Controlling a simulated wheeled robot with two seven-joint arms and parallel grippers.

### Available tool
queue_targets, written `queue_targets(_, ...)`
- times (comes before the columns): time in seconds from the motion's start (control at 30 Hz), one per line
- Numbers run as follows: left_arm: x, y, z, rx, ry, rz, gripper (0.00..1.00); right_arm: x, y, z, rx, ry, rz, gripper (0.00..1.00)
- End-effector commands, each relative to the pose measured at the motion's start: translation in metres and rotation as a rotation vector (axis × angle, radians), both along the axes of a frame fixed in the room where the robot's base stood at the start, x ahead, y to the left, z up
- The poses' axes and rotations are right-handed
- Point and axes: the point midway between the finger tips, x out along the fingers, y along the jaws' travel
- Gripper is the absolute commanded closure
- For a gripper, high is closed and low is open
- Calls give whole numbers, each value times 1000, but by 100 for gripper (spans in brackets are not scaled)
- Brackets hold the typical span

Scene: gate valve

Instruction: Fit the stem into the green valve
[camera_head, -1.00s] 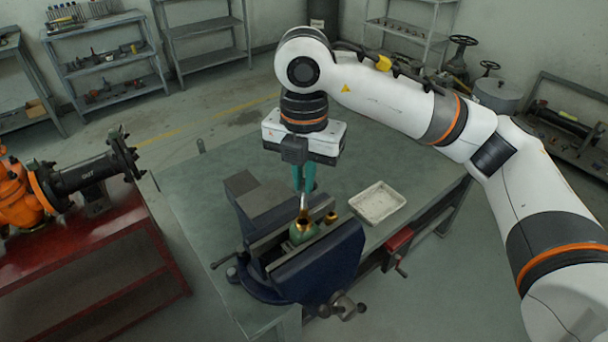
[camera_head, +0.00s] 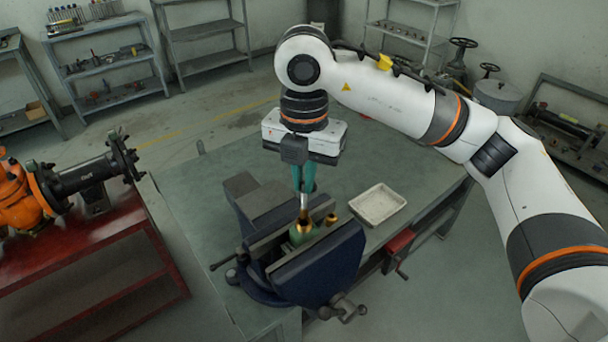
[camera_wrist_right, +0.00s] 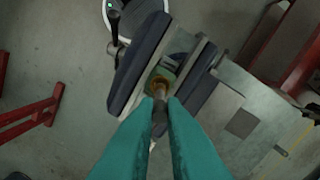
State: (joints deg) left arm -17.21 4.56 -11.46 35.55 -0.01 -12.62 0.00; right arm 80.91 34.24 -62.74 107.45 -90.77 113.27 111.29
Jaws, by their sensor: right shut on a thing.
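The green valve (camera_head: 300,236) is clamped between the jaws of a dark blue vise (camera_head: 322,268) on the workbench. Its brass-coloured mouth faces up. My right gripper (camera_head: 304,188) is above the valve and shut on the stem (camera_head: 304,204), a slim metallic piece pointing down. The stem's lower end is at the valve's mouth; I cannot tell how deep it sits. In the right wrist view the teal fingers (camera_wrist_right: 160,118) close on the stem (camera_wrist_right: 160,92), which lines up with the brass mouth of the valve (camera_wrist_right: 158,80). My left gripper is not in view.
A small brass piece (camera_head: 331,219) sits by the vise jaw. A pale tray (camera_head: 377,205) lies to the right on the workbench (camera_head: 205,200). A red stand (camera_head: 75,262) with an orange and black machine (camera_head: 25,200) is at left. Shelves line the back wall.

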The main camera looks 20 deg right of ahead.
Motion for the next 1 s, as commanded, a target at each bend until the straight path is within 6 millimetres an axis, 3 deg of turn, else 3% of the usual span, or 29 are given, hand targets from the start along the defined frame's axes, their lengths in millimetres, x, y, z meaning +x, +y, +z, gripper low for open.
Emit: queue_targets(1.0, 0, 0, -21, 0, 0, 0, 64, 0, 0, -23, 0, 0, 0, 100)
